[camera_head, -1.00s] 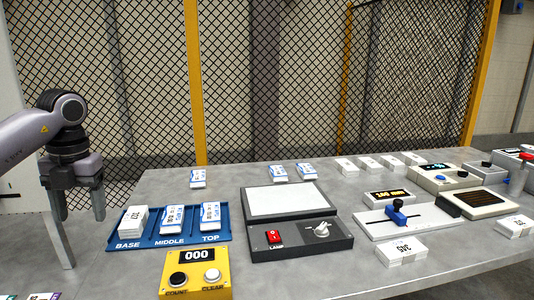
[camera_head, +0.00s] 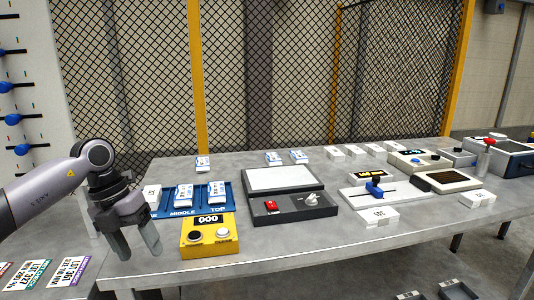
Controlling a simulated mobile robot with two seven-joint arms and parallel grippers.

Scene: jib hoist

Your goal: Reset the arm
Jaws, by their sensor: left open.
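My left gripper (camera_head: 139,246) hangs at the left, in front of the table's left edge. Its two fingers are apart with nothing between them, pointing down. It is just left of the yellow counter box (camera_head: 207,237), which reads 000. The arm hides part of the blue tray (camera_head: 229,206). White and blue packs stand in the tray's MIDDLE (camera_head: 184,196) and TOP (camera_head: 217,194) places, and a white stack (camera_head: 152,197) stands at the BASE end. My right gripper is not in view.
Coloured label cards (camera_head: 69,270) lie lower left. A mesh fence stands behind.

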